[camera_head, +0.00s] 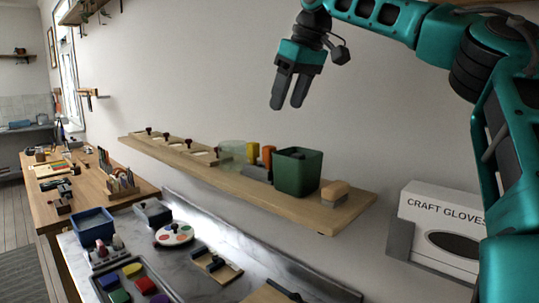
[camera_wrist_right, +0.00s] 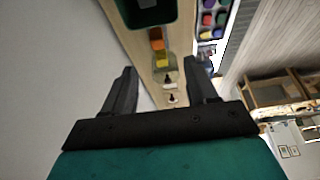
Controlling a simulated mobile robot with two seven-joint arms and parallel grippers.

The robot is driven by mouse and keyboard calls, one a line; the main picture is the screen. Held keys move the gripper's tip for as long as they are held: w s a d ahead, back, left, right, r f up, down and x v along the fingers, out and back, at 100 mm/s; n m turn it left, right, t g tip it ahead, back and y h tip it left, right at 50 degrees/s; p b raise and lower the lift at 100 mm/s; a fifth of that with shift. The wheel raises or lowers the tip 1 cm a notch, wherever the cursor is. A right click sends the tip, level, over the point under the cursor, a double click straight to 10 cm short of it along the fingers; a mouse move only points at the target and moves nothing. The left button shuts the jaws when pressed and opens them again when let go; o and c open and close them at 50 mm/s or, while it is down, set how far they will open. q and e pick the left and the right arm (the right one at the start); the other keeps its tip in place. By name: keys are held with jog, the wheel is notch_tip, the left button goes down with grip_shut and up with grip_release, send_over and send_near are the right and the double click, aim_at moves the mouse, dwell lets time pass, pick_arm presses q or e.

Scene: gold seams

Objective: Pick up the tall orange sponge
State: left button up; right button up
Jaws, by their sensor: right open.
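The tall orange sponge (camera_head: 267,154) stands upright on the wooden wall shelf, beside a yellow sponge (camera_head: 252,152) and behind a green bin (camera_head: 298,173). Its lower part is partly hidden by the bin and a dark low holder. In the right wrist view the orange sponge (camera_wrist_right: 156,39) shows between the green bin (camera_wrist_right: 150,12) and the yellow sponge (camera_wrist_right: 162,59). My right gripper (camera_head: 286,105) is open and empty, above the shelf with its fingers pointing down, apart from the sponges. Its fingers also frame the shelf in the right wrist view (camera_wrist_right: 163,70). My left gripper is out of view.
A clear greenish jar (camera_head: 232,152) stands left of the yellow sponge. A tan brush-like block (camera_head: 336,193) lies right of the bin on the shelf (camera_head: 290,207). Several small knobbed pieces line the shelf's far end. A craft gloves box (camera_head: 440,215) is at right.

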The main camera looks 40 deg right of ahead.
send_over(271, 147)
jog(key=s, duration=0.3)
jog(key=f, duration=0.6)
jog(key=shift+w+a+f, duration=0.1)
jog(key=shift+w+f, duration=0.15)
jog(key=shift+f, duration=0.15)
jog(key=shift+x, duration=2.65)
jog(key=shift+w+d, duration=0.2)
jog(key=shift+d, duration=0.05)
grip_shut()
